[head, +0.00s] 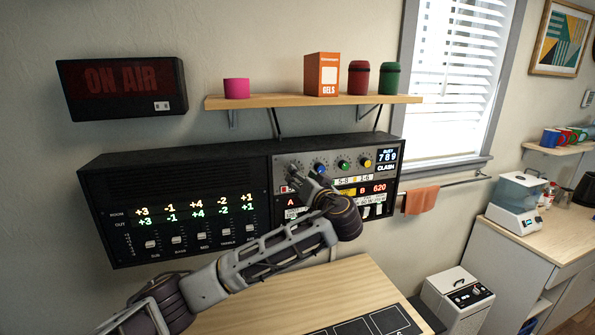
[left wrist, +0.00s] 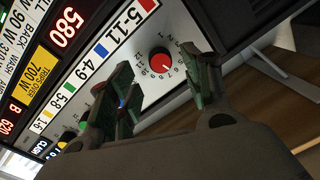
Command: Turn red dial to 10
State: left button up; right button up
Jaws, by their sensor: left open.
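The red dial (left wrist: 160,60) sits on a pale panel with a number scale around it in the left wrist view. A white mark shows on its face, but the number it points to is too small to read surely. My left gripper (left wrist: 163,84) is open, with the dial showing between and just beyond its two green-tinted fingers. I see no contact with the dial. In the head view my left gripper (head: 307,178) is at the left end of the dial row and hides the red dial. My right gripper is not in view.
Blue (head: 319,169), green (head: 343,165) and yellow (head: 367,163) dials are to the right along the same panel. A shelf (head: 330,101) with several containers is above. A wooden desk (head: 290,300) is below.

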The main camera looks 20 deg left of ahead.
pick_arm(q)
jog(key=p+x, duration=0.1)
jog(key=x, duration=0.2)
jog(key=shift+w+a, duration=0.25)
jog(key=shift+w, duration=0.05)
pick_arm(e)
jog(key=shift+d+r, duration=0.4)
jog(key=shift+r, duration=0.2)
pick_arm(q)
jog(key=shift+c, duration=0.2)
jog(key=c, duration=1)
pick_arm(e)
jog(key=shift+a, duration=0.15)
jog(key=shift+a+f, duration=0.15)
